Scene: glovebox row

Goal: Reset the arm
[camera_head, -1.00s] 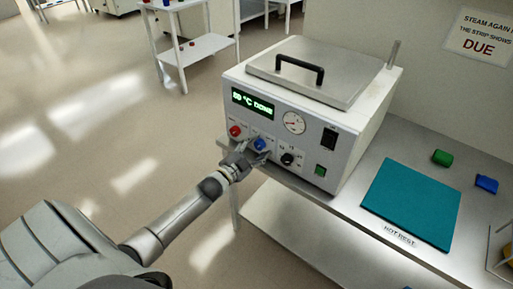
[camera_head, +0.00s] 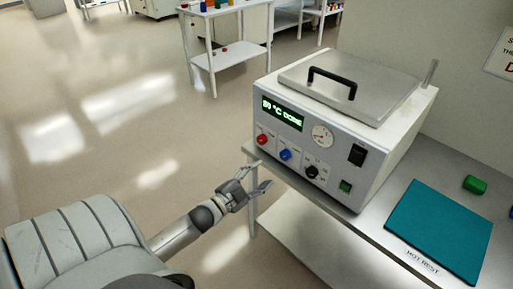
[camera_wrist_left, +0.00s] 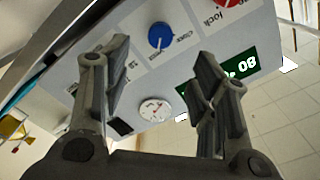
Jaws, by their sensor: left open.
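My left gripper (camera_head: 262,188) is open and empty in the head view, in the air in front of and below the front panel of a white bench machine (camera_head: 290,158). It is apart from the panel. In the left wrist view its two fingers (camera_wrist_left: 155,95) stand wide apart, with the panel's blue knob (camera_wrist_left: 161,36), red knob (camera_wrist_left: 229,3) and dial (camera_wrist_left: 156,108) beyond them. The left arm reaches in from the lower left. The machine's lid (camera_head: 350,85) is down, and its green display (camera_head: 282,113) reads 80 °C and a word like DONE. My right gripper is not in view.
The machine stands on a grey bench (camera_head: 377,226) with a teal mat (camera_head: 440,230) marked HOT REST. A green block (camera_head: 475,184) lies behind the mat. A white shelf table (camera_head: 222,55) stands further back. Open floor (camera_head: 110,150) lies to the left.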

